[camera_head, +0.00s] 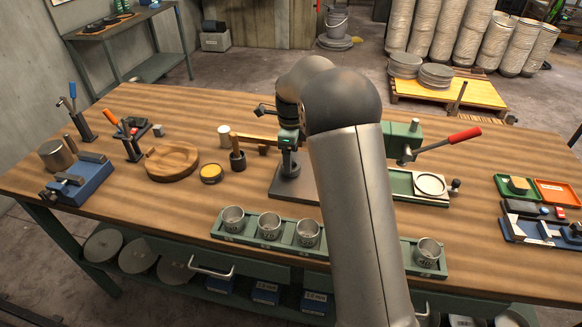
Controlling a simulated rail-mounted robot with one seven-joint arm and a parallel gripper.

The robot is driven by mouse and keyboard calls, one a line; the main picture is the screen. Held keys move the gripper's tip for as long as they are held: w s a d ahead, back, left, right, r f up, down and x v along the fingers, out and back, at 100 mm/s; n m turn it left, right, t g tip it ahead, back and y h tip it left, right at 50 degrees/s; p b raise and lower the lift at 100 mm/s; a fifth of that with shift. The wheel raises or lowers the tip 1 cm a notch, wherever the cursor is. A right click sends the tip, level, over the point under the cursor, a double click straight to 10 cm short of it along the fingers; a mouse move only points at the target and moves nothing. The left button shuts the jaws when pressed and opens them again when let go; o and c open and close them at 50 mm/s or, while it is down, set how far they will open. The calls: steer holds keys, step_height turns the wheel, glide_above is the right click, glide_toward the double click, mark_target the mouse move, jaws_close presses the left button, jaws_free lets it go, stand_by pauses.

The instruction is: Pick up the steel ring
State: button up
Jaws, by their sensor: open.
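A thin, round, pale metal ring (431,194), which looks like the steel ring, lies flat in a green tray on the right half of the bench. My arm hides the bench between the gripper and the tray.
A green rack (253,239) with several steel cups runs along the front edge. A red-handled lever (464,135) rises behind the ring's tray. A round wooden piece (172,161) and a mallet (238,160) lie left of the gripper. Orange and green trays (558,193) stand far right.

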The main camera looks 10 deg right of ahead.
steer(key=shift+f, duration=1.6)
steer(key=shift+r, duration=0.1)
steer(key=c, duration=1.3)
steer(key=shift+r, duration=0.65)
steer(key=s+r+b, duration=0.1)
steer(key=s+r, duration=0.3)
steer(key=s+d+r+b, duration=0.1)
steer(key=s+r, duration=0.2)
steer(key=s, duration=0.2)
steer(key=s+d+r+b, duration=0.1)
steer(key=s+r, duration=0.3)
steer(key=s, duration=0.1)
steer(key=shift+r+b, duration=0.3)
steer(key=shift+r, duration=0.05)
